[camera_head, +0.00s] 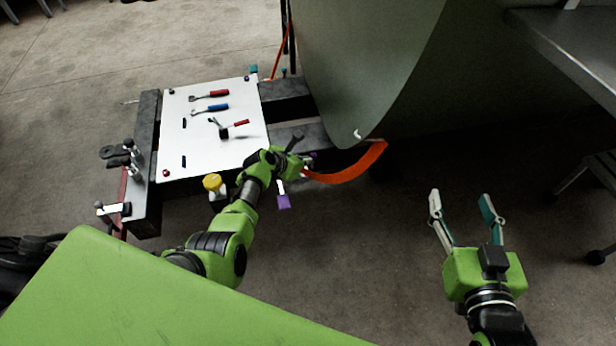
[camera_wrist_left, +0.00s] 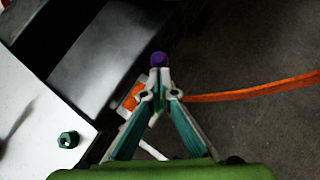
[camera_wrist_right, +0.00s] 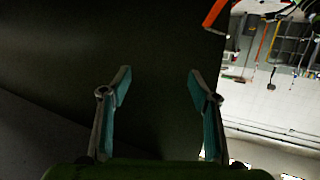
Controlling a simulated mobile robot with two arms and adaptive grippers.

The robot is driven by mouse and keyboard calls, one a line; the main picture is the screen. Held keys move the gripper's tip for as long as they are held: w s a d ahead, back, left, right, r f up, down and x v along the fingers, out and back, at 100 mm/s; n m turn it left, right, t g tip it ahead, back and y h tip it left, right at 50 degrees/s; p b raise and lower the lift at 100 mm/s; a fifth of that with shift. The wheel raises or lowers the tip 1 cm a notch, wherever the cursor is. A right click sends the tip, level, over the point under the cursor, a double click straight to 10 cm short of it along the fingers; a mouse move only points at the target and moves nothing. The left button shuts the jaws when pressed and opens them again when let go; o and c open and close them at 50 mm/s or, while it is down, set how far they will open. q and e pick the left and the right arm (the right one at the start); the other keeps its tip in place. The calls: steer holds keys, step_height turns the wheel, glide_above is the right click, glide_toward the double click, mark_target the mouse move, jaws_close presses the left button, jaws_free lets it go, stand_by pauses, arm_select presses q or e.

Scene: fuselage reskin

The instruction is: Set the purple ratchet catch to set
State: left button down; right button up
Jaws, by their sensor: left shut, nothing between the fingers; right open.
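A purple knob (camera_wrist_left: 158,59) shows just beyond my left fingertips in the left wrist view; I cannot tell whether they touch it. In the head view a purple piece (camera_head: 313,156) shows beside my left gripper (camera_head: 302,166), partly hidden by it. A second purple piece, a tab on a pale stem (camera_head: 284,202), hangs below that gripper. I cannot tell which purple part is the catch or how it is set. In the left wrist view my left gripper (camera_wrist_left: 160,88) is shut and empty. My right gripper (camera_head: 461,193) is open and empty, over bare floor.
An orange strap (camera_head: 350,174) runs from beside my left gripper to the lower edge of a large curved grey-green panel (camera_head: 370,60). A white board (camera_head: 180,135) with several tools lies on the dark stand to the left. A yellow-topped object (camera_head: 213,183) stands near my left arm.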

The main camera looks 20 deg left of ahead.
steer(key=shift+f, duration=0.1)
arm_select(q)
steer(key=shift+r+p, duration=0.4)
steer(key=shift+p, duration=0.05)
steer(key=shift+r+p, duration=0.3)
steer(key=shift+p, duration=0.05)
steer(key=shift+r, duration=0.1)
arm_select(e)
steer(key=s+d+f+g+h, duration=0.1)
steer(key=s+d+f+g, duration=0.1)
steer(key=s+f+g, duration=0.3)
steer(key=shift+s+d+f+h, duration=0.15)
steer(key=shift+d+f+h, duration=0.15)
steer(key=shift+f, duration=1.5)
